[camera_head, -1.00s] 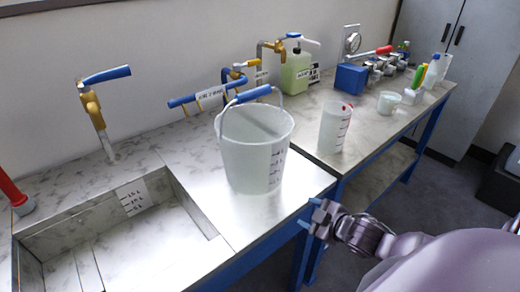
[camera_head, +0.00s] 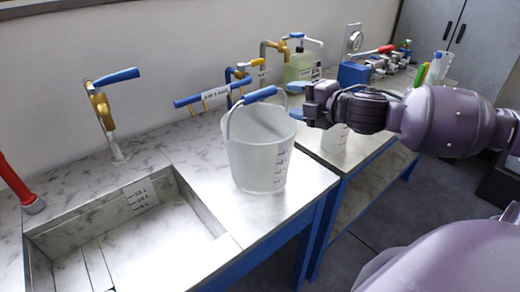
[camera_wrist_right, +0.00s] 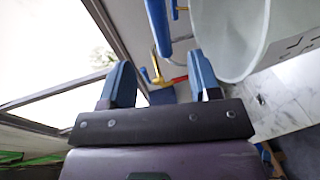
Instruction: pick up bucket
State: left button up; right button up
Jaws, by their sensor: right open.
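A translucent white bucket (camera_head: 258,160) with measuring marks stands upright on the marble counter beside the sink. Its blue handle grip (camera_head: 255,94) is up above the rim at the left. My right gripper (camera_head: 295,101) is open at the bucket's right side, level with the rim, with its fingers pointing left. I cannot tell from the head view whether it touches the bucket. In the right wrist view the two blue fingers (camera_wrist_right: 160,85) are apart with nothing held between them. The bucket's rim (camera_wrist_right: 262,45) is at the upper right there, and the blue handle grip (camera_wrist_right: 158,28) lies beyond the fingers. My left gripper is not in view.
The sink (camera_head: 150,235) is left of the bucket, with a blue-handled tap (camera_head: 100,105) behind it. Blue-handled pipes (camera_head: 207,94) run behind the bucket. A green jug (camera_head: 298,68) and a blue box (camera_head: 352,74) stand further back right. A measuring beaker (camera_head: 334,138) is partly hidden below my right arm.

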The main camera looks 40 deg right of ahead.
aim_at(269, 94)
jog(key=shift+b+x, duration=0.75)
jog(key=shift+x, duration=1.3)
jog(key=shift+w+f, duration=0.15)
jog(key=shift+w, duration=0.3)
jog(key=shift+w+a, duration=0.1)
jog(key=shift+w, duration=0.2)
jog(key=shift+d+b+x, duration=0.15)
jog(key=shift+b+x, duration=0.25)
jog(key=shift+x, duration=0.3)
jog(key=shift+d+b+x, duration=0.1)
jog(key=shift+b+x, duration=0.25)
jog(key=shift+x, duration=1.35)
jog(key=shift+w, duration=0.2)
jog(key=shift+c, duration=0.3)
grip_shut()
